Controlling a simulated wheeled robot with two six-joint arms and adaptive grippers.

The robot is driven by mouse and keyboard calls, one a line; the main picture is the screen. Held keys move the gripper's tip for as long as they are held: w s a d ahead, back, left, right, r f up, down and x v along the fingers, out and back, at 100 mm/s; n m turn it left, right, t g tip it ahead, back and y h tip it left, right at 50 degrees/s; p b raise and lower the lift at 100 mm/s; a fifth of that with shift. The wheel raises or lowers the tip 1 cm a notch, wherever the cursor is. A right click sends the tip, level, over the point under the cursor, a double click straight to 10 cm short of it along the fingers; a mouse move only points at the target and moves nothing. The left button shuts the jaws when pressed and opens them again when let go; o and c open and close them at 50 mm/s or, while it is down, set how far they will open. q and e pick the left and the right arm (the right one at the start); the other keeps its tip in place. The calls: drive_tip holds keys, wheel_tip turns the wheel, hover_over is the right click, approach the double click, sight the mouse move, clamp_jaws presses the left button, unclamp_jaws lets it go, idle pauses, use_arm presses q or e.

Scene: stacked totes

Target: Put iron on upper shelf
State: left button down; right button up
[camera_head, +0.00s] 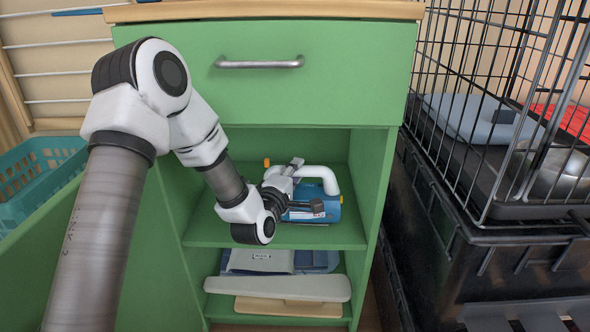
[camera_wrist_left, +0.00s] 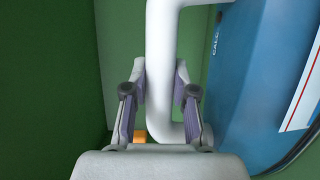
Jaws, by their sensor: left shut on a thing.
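The blue iron (camera_head: 328,203) with a white handle is on the upper shelf (camera_head: 205,232) of the green cabinet, just below the drawer. My left gripper (camera_head: 290,172) reaches into this compartment and is shut on the iron's white handle. In the left wrist view, the fingers of my left gripper (camera_wrist_left: 160,100) stand on both sides of the white handle, with the blue body of the iron (camera_wrist_left: 255,75) to the right. The iron's underside contact with the shelf is partly hidden by my arm. My right gripper is not in view.
A lower shelf holds folded cloths (camera_head: 258,261) and a pale ironing-board-like piece (camera_head: 278,288). A green drawer (camera_head: 330,95) is shut above. A wire cage (camera_head: 490,120) on a black crate (camera_head: 445,255) stands right. A teal basket (camera_head: 38,170) stands left.

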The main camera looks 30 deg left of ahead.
use_arm(q)
drive_tip(key=shift+r, duration=0.15)
drive_tip(key=c, duration=1.2)
unclamp_jaws()
drive_tip(key=shift+f, duration=0.2)
drive_tip(key=shift+o, duration=1.3)
drive_tip(key=shift+r, duration=0.1)
drive_tip(key=shift+s+r, duration=0.15)
drive_tip(key=shift+s, duration=0.05)
drive_tip(key=s+d+p, duration=0.2)
drive_tip(key=s+p, duration=0.2)
drive_tip(key=s, duration=0.7)
drive_tip(key=shift+s+p, duration=0.3)
